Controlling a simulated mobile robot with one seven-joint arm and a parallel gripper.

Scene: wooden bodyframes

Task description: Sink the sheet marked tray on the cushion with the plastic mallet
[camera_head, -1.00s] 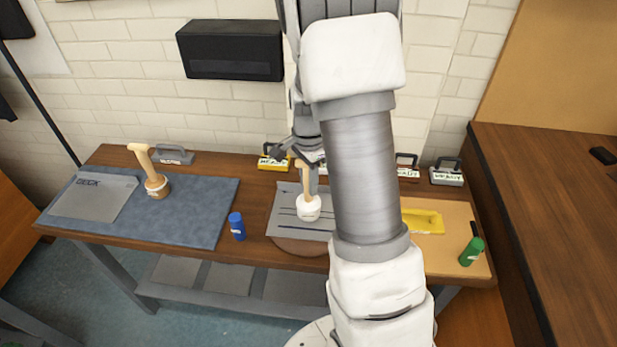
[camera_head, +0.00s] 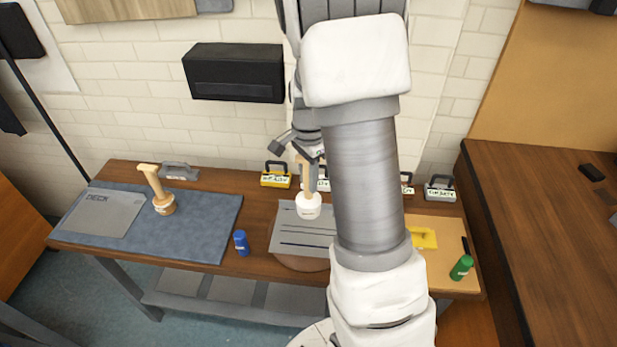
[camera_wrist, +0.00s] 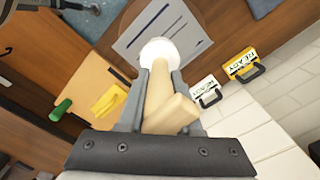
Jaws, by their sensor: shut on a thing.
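My gripper (camera_head: 311,155) is shut on the pale wooden handle of a mallet with a white head (camera_head: 309,206), likely the plastic one. The wrist view shows the handle between the two fingers (camera_wrist: 158,85) and the white head (camera_wrist: 159,52) beyond them. The head is over the back part of a grey sheet (camera_head: 300,238) with dark lines; I cannot tell whether it touches. That sheet lies on a round brown cushion (camera_head: 298,265), mostly hidden beneath it. No tray marking is readable on this sheet. My arm hides the sheet's right side.
A sheet marked DECK (camera_head: 100,213) and a brown-headed mallet (camera_head: 163,204) are on the blue mat (camera_head: 205,235) at left. Labelled blocks, one yellow (camera_head: 276,179), line the back. A yellow piece (camera_head: 424,238) lies right.

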